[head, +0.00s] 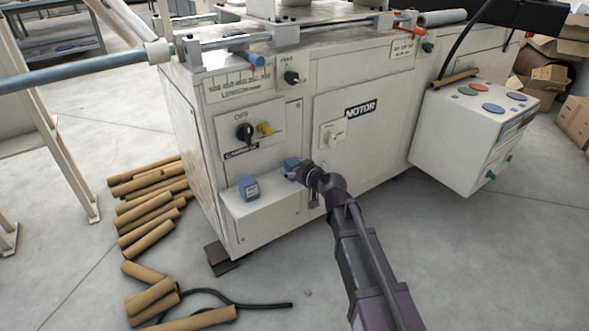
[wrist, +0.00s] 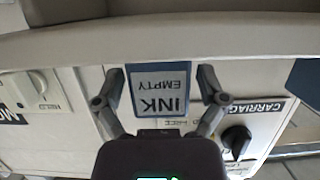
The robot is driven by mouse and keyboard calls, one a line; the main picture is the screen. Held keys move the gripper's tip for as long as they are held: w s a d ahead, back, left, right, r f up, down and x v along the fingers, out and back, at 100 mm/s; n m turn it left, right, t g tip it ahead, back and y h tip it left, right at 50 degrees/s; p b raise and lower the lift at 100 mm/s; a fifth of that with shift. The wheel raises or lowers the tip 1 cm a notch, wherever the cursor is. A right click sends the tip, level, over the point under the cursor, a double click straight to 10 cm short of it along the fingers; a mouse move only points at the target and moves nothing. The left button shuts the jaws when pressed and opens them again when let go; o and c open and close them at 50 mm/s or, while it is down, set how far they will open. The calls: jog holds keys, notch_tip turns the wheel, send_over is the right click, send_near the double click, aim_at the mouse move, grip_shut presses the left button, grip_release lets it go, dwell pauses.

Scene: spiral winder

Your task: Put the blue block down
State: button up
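A blue block (head: 291,165) is between the fingers of my gripper (head: 303,172), at the right part of a white ledge (head: 262,213) on the machine's front. In the wrist view this block (wrist: 161,92) shows a white label reading "INK EMPTY", upside down. A second blue block (head: 249,188) with a pale label stands on the ledge to the left, apart from the gripper.
A black knob (head: 244,132) and a yellow knob (head: 265,129) stick out above the ledge. A white control box (head: 470,135) is at the right. Cardboard tubes (head: 148,215) and a black cable (head: 240,304) lie on the floor at left.

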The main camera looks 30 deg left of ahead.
jog(key=shift+r, duration=0.2)
dwell(0.3)
jog(key=shift+s+d, duration=0.1)
jog(key=shift+d, duration=0.1)
jog(key=p+v, duration=0.4)
jog(key=v, duration=0.7)
jog(key=shift+d, duration=0.2)
jog(key=shift+r, duration=0.15)
jog(key=d+f+m+g+h, duration=0.25)
jog(key=d+f+h, duration=0.2)
jog(key=d, duration=0.75)
jog(key=d+f+m+g+h, duration=0.1)
jog(key=d+f+m+h, duration=0.3)
jog(key=d, duration=0.8)
jog(key=s+d+f+m+g+h, duration=0.1)
jog(key=s+d+f+m+h, duration=0.1)
jog(key=d, duration=0.8)
jog(key=s+d+f+m+g+h, duration=0.2)
jog(key=s+d+m, duration=0.1)
jog(key=d, duration=0.8)
jog(key=shift+s+f+m, duration=0.25)
jog(key=shift+f+m, duration=0.1)
jog(key=shift+m, duration=0.2)
